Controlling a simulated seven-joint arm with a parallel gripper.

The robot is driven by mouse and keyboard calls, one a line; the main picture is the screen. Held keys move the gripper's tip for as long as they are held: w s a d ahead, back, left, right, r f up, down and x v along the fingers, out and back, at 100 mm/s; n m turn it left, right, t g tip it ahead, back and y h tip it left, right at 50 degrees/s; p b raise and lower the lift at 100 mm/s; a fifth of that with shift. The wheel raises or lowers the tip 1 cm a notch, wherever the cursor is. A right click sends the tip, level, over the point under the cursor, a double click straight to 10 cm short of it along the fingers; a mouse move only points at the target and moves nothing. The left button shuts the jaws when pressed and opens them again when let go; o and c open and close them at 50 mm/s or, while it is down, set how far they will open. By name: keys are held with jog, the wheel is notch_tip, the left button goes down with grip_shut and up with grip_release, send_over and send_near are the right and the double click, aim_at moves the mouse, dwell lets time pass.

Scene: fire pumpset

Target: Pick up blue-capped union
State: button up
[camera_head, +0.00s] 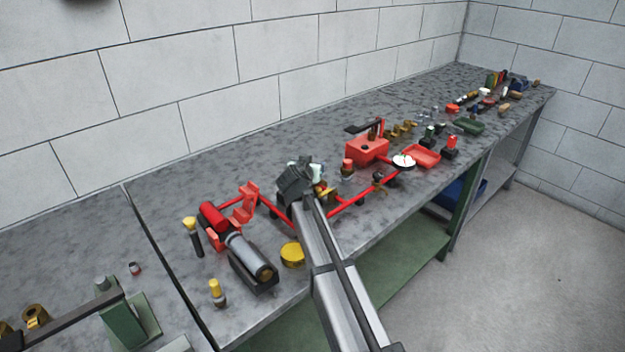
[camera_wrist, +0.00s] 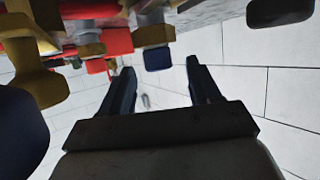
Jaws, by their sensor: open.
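My gripper (camera_head: 298,180) is over the middle of the bench in the head view, by the red pipe frame. In the wrist view my gripper (camera_wrist: 160,70) has its two dark fingers spread, with nothing between them. I cannot make out a blue cap in the head view, where my gripper and arm cover part of the frame.
The red pipe frame (camera_head: 352,204) runs on both sides of my arm. A red box (camera_head: 366,149), a red tray (camera_head: 422,156) and a grey cylinder (camera_head: 247,254) on a black base stand nearby. Brass parts (camera_wrist: 40,70) are close at the wrist view's left. The bench's back strip is clear.

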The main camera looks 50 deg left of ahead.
jog(key=x, duration=0.4)
jog(key=shift+w+a+f, duration=0.1)
jog(key=shift+w+f, duration=0.1)
jog(key=shift+w, duration=0.05)
grip_shut()
dwell(0.4)
